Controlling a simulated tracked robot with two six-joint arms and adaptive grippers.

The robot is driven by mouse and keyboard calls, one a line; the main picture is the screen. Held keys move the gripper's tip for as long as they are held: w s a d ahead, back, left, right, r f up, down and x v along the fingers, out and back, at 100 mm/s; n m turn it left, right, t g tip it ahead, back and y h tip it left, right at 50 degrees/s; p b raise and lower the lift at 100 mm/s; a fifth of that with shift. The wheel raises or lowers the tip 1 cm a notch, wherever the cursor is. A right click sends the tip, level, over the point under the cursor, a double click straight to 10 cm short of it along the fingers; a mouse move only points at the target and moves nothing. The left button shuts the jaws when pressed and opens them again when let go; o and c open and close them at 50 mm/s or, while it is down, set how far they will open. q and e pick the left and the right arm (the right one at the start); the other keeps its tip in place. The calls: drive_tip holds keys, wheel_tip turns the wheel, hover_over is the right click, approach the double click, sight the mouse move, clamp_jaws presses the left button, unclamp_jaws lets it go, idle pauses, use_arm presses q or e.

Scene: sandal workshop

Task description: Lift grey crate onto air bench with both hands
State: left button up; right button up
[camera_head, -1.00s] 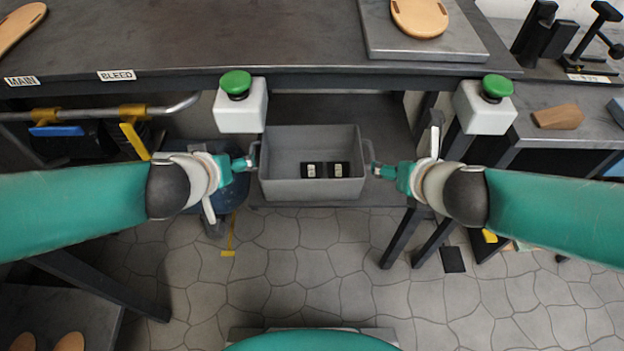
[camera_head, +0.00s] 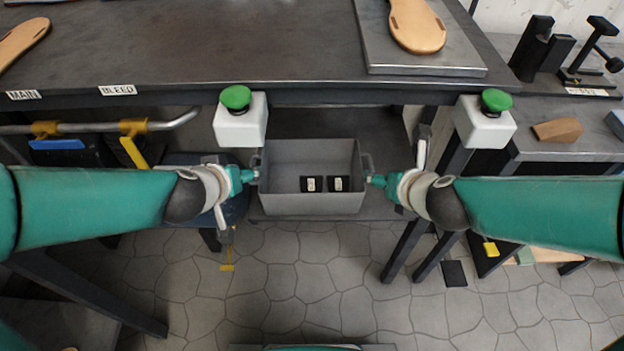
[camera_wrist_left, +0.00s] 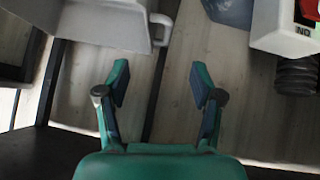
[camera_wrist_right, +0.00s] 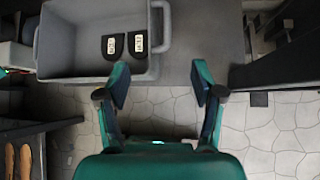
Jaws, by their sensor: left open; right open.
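The grey crate (camera_head: 312,203) stands on the low shelf under the bench, with two black labelled pieces (camera_head: 325,184) inside. The bench (camera_head: 220,50) has a dark top above and behind it.
Two white boxes with green buttons, left (camera_head: 240,120) and right (camera_head: 484,122), hang at the bench's front edge above my grippers. A metal plate (camera_head: 420,55) with a sole lies on the bench top. Pipes with yellow fittings (camera_head: 132,127) run at left.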

use_arm(q)
drive_tip(key=x, duration=1.2)
drive_tip(key=shift+w+f, duration=0.1)
use_arm(e)
drive_tip(key=x, duration=1.2)
drive_tip(key=shift+w+f, duration=0.15)
drive_tip(key=shift+f, duration=0.05)
use_arm(q)
clamp_jaws()
use_arm(e)
clamp_jaws()
